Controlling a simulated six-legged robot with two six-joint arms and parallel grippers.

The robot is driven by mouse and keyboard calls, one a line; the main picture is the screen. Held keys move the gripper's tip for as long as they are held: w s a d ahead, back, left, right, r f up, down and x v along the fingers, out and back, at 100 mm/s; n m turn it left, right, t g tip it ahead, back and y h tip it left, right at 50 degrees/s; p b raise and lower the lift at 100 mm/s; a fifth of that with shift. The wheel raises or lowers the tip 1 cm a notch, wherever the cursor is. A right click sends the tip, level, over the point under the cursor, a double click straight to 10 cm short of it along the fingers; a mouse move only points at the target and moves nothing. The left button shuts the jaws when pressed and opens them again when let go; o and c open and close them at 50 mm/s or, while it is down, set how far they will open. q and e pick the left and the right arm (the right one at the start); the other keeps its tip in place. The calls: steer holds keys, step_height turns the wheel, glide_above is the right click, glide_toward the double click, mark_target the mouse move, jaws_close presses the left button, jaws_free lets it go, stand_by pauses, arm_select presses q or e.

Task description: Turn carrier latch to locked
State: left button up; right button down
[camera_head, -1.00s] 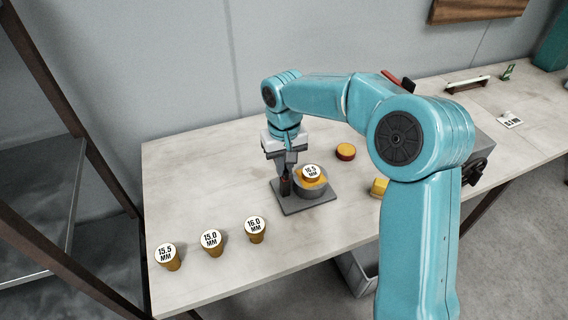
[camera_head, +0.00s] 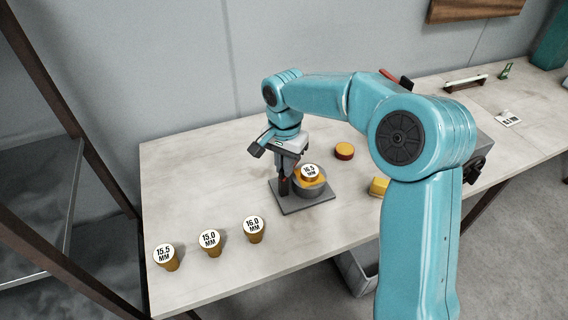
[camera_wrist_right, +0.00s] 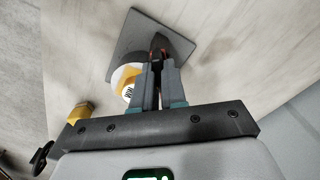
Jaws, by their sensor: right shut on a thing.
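The carrier (camera_head: 308,204) is a grey square plate with a round grey cup holding an orange die with a white 16.5 MM label (camera_head: 311,172). The latch (camera_head: 285,187) is a dark upright handle at the cup's left side on the plate. My right gripper (camera_head: 284,177) points down over the latch and is shut on it. In the right wrist view the fingers (camera_wrist_right: 159,75) close around the latch (camera_wrist_right: 158,43), whose dark end shows past the fingertips. The latch's lower part is partly hidden. My left gripper is not in view.
Labelled dies, 15.5 MM (camera_head: 165,256), 15.0 MM (camera_head: 210,242) and 16.0 MM (camera_head: 254,228), stand at the front left of the table. A yellow block (camera_head: 379,187) sits to the right, partly behind my arm.

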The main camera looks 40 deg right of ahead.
steer(key=m, duration=0.4)
steer(key=shift+s+r+m, duration=0.1)
steer(key=shift+m, duration=0.2)
steer(key=shift+m+b, duration=0.35)
steer(key=shift+m, duration=1.45)
steer(key=c, duration=1.2)
jaws_free()
steer(key=shift+s, duration=0.1)
step_height(320, 180, up, 16)
steer(key=p, duration=0.2)
steer(key=shift+r+p, duration=0.2)
steer(key=shift+p, duration=0.2)
